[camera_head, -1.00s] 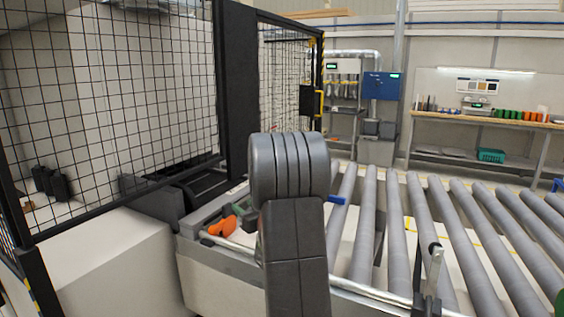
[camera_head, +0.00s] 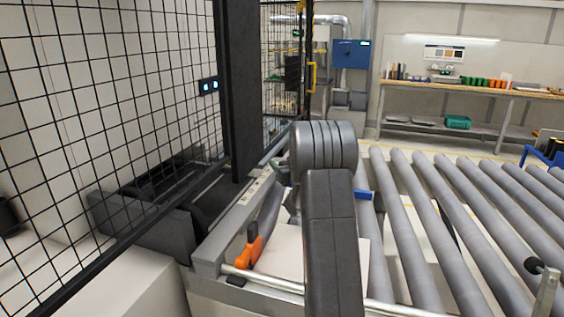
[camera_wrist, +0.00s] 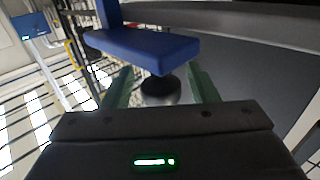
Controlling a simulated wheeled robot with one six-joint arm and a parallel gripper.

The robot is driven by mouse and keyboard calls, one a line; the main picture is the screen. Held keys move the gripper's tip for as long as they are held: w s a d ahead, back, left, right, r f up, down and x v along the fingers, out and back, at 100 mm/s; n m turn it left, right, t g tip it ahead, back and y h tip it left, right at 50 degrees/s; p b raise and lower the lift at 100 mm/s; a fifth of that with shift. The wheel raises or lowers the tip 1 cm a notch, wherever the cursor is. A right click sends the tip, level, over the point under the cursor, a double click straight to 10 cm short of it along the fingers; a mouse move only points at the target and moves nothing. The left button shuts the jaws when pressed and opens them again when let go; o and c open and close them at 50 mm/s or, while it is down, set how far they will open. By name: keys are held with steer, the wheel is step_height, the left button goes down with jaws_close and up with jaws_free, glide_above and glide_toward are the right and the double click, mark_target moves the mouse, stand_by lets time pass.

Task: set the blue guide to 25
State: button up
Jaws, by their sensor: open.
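The blue guide (camera_head: 363,195) shows in the head view as a small blue piece at the right of my arm; the arm hides the rest of what lies behind it. In the wrist view a blue block with an upright part, the guide (camera_wrist: 145,48), fills the upper middle. A dark round knob (camera_wrist: 158,86) is under it. My gripper (camera_wrist: 161,72) has two green fingers, apart, one on each side of the knob. I cannot tell whether they touch it. The number at which the guide stands cannot be read.
A pale strip with small marks (camera_head: 256,187) runs along the left rail. An orange handle (camera_head: 250,247) is on the near left of the frame. Grey rollers (camera_head: 415,230) spread to the right. A black mesh fence (camera_head: 80,110) stands close on the left.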

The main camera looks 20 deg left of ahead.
steer(key=shift+w+a, duration=0.25)
steer(key=shift+a, duration=0.1)
steer(key=shift+c, duration=0.2)
jaws_close()
steer(key=shift+s+f, duration=0.15)
steer(key=shift+s, duration=0.1)
steer(key=s+b, duration=0.8)
steer(key=s, duration=0.6)
steer(key=shift+s+d, duration=0.25)
steer(key=shift+d, duration=0.2)
steer(key=shift+o, duration=0.2)
jaws_free()
